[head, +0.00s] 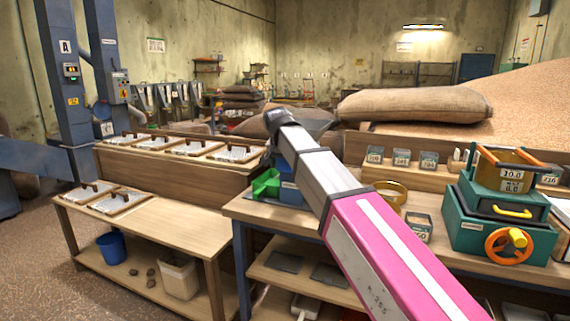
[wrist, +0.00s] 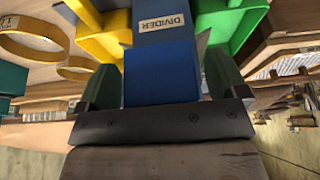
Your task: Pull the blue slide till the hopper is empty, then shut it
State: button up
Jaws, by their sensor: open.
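The divider (wrist: 165,50), a blue body with a white DIVIDER label, fills the middle of the wrist view. Its brighter blue lower part (wrist: 150,90) faces me; I cannot tell for sure whether this is the slide. My gripper (wrist: 162,78) is open, with one dark green finger on each side of this blue part; contact cannot be told. A yellow bin (wrist: 104,40) and a green bin (wrist: 237,22) flank the divider. In the head view the green bin (head: 266,186) and blue body (head: 291,190) stand on the bench, partly behind my arm. The hopper's inside is hidden.
A teal cabinet (head: 500,222) with an orange wheel stands at the right of the bench (head: 258,213). A brass ring (head: 391,192) and small labelled boxes (head: 401,158) stand nearby. A blue bucket (head: 112,247) stands below.

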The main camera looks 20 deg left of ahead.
jog(key=c, duration=1.3)
jog(key=s, duration=0.5)
jog(key=shift+a, duration=0.15)
jog(key=o, duration=1.3)
jog(key=v, duration=1)
jog(key=shift+r, duration=0.4)
jog(key=shift+s+a, duration=0.1)
